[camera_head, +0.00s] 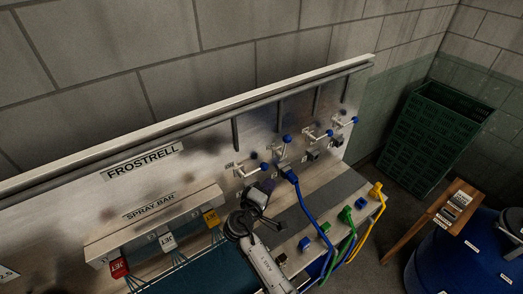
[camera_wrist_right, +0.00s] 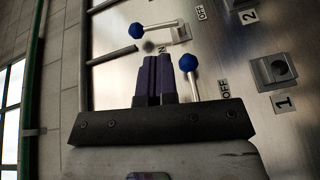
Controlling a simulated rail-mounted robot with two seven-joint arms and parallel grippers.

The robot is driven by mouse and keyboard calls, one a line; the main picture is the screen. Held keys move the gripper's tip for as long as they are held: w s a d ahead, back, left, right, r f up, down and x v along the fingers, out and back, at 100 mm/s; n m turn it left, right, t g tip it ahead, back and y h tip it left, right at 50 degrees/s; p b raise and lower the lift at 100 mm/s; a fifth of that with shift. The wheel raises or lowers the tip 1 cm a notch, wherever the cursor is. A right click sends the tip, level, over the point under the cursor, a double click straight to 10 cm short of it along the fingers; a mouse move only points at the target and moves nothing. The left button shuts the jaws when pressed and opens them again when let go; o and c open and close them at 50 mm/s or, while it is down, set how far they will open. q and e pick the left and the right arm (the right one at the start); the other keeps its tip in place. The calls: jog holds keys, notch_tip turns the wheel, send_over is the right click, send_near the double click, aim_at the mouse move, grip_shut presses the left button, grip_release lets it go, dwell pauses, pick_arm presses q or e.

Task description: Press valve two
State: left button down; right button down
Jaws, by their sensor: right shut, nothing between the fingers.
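A row of valve levers with blue knobs is on the steel panel (camera_head: 215,155). The second lever from the left (camera_head: 287,139) points up; its blue knob (camera_wrist_right: 137,31) shows in the right wrist view, level with the number 2 plate (camera_wrist_right: 249,16). My left gripper is not seen.
Two more levers (camera_head: 330,133) (camera_head: 355,120) are further right. A blue plug (camera_head: 289,173) with a cable hangs below the second lever. Green (camera_head: 345,215) and yellow (camera_head: 376,190) plugs stand at right. The spray bar (camera_head: 150,222) is left. A green crate (camera_head: 430,130) stands behind.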

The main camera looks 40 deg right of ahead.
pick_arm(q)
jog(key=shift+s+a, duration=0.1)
pick_arm(e)
jog(key=r+n+t, duration=0.1)
jog(key=w+a+r+n+t+h, duration=0.1)
jog(key=n, duration=0.1)
jog(key=shift+w+r+n+h, duration=0.1)
jog(key=shift+r+n+h, duration=0.2)
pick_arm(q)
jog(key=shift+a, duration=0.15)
